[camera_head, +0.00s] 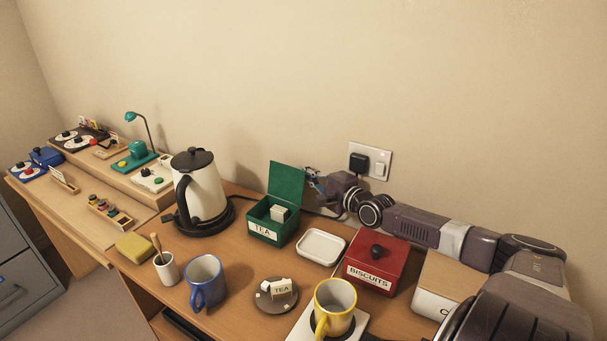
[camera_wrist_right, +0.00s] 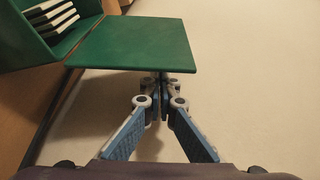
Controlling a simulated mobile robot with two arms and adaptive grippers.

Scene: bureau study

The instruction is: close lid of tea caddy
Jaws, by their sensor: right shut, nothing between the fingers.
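The green tea caddy (camera_head: 268,228) stands on the desk against the wall, with a TEA label on its front. Its lid (camera_head: 287,181) is open and stands up at the back. Pale tea packets (camera_head: 280,213) show inside. In the right wrist view the lid (camera_wrist_right: 135,43) spans the upper middle and the caddy's box (camera_wrist_right: 60,45) is at upper left. My right gripper (camera_head: 315,182) is behind and right of the raised lid. In the wrist view its fingers (camera_wrist_right: 160,85) are closed together with their tips at the lid's edge, partly hidden by it. I cannot tell whether they touch. My left gripper is out of view.
A kettle (camera_head: 199,190) stands left of the caddy. A white tray (camera_head: 321,247), a red biscuit box (camera_head: 376,262) and a wood-topped canister (camera_head: 446,278) stand to the right. Blue (camera_head: 205,279) and yellow (camera_head: 335,307) mugs are in front. A plug (camera_head: 358,162) sits in the wall socket.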

